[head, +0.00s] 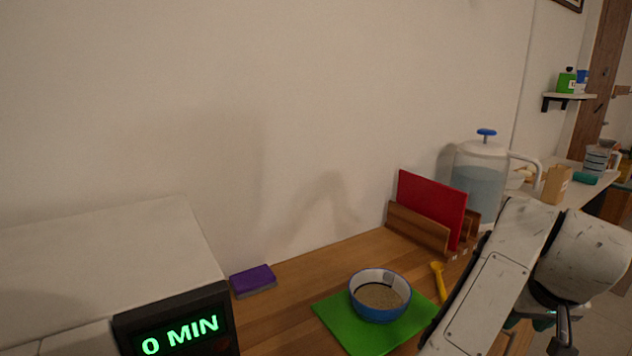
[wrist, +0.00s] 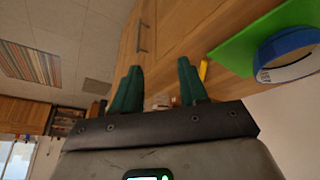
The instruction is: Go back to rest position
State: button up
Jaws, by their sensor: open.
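My gripper (wrist: 157,92) shows in the wrist view with two green fingers set apart and nothing between them. In the head view my pale arm stands at the lower right, and the gripper end is mostly hidden behind it. A blue and white bowl (head: 380,295) with a grainy brown filling sits on a green mat (head: 352,335) on the wooden counter. The bowl (wrist: 287,58) and the mat (wrist: 232,52) also show at the right of the wrist view, apart from the fingers.
A yellow spoon (head: 439,281) lies beside the mat. A red board (head: 430,207) stands in a wooden rack, with a water dispenser (head: 479,172) behind it. A purple sponge (head: 253,280) and a black display (head: 178,325) reading "0 MIN" are at the left.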

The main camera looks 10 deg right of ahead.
jog(key=s+a+f+n+h+p, duration=0.1)
jog(key=s+f+n+p, duration=0.1)
jog(key=s+f, duration=0.4)
jog(key=s+a+f+n+p, duration=0.1)
jog(key=s+a+f+p, duration=0.15)
jog(key=s+f, duration=0.35)
jog(key=s+a+f+n+g+y+p, duration=0.1)
jog(key=s+a+f+g+y+p, duration=0.1)
jog(key=s+a+f, duration=0.7)
jog(key=s+a+y, duration=0.1)
jog(key=s+a, duration=0.1)
jog(key=s, duration=0.2)
jog(key=shift+n+g, duration=0.3)
jog(key=shift+g, duration=0.1)
